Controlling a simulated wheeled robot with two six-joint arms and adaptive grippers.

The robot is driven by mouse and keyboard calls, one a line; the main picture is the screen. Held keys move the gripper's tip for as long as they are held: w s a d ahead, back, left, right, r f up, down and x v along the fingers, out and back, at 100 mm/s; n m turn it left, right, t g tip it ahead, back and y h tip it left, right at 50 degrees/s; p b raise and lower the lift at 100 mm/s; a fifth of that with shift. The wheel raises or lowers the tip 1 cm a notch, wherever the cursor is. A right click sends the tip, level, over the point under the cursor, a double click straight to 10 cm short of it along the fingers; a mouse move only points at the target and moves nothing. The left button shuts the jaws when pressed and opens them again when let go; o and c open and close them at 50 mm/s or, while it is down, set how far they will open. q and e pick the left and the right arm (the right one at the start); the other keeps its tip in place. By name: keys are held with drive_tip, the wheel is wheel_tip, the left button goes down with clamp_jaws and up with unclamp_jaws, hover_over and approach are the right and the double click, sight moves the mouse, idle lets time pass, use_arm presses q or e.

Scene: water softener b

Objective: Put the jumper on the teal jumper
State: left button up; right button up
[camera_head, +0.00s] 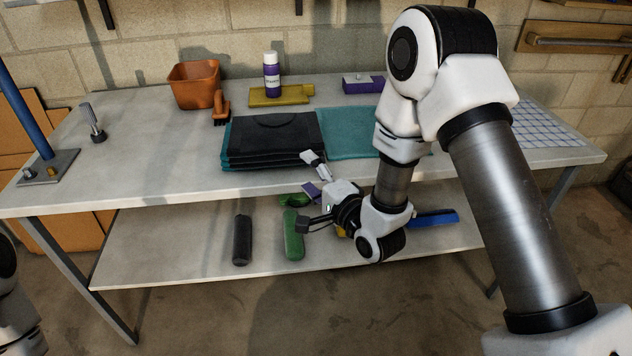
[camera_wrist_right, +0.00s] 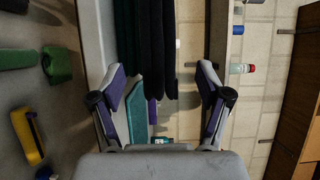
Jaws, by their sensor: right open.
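A stack of folded black jumpers (camera_head: 270,138), with teal layers at its left edge, lies at the table's front middle. A flat teal jumper (camera_head: 348,134) lies to its right, partly behind my right arm. My right gripper (camera_head: 309,195) is open and empty at the table's front edge, by the stack's front right corner. In the right wrist view, the dark layers (camera_wrist_right: 160,45) show ahead between my open fingers (camera_wrist_right: 163,84), apparently not gripped. The teal jumper (camera_wrist_right: 136,108) shows beside the left finger. My left gripper is not in view.
Behind stand an orange bin (camera_head: 194,84), a brush (camera_head: 221,108), a purple bottle (camera_head: 271,75) and a yellow cloth (camera_head: 282,96). A checked cloth (camera_head: 545,127) lies right. The lower shelf (camera_head: 180,250) holds black and green rolls. The table's left part is mostly clear.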

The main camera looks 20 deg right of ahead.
drive_tip(key=s+f+n+g+h, duration=0.1)
drive_tip(key=s+f+n+g, duration=0.3)
drive_tip(key=s+f, duration=0.45)
drive_tip(key=s+f+n+g+h, duration=0.1)
drive_tip(key=s+f+n+g, duration=0.3)
drive_tip(key=f, duration=0.8)
drive_tip(key=s+f+n+g+p, duration=0.1)
drive_tip(key=s+f+n+g, duration=0.1)
drive_tip(key=s, duration=0.5)
drive_tip(key=s+d+f+n+g+h+p, duration=0.1)
drive_tip(key=s+f+n+g, duration=0.2)
drive_tip(key=s, duration=0.4)
drive_tip(key=s+d+f+n+g, duration=0.1)
drive_tip(key=s+f+n+g, duration=0.1)
drive_tip(key=s, duration=0.5)
drive_tip(key=f+g, duration=0.1)
drive_tip(key=g, duration=0.1)
drive_tip(key=shift+s+g+p, duration=0.15)
drive_tip(key=shift+g+p, duration=0.15)
drive_tip(key=shift+p, duration=0.1)
drive_tip(key=shift+f, duration=0.15)
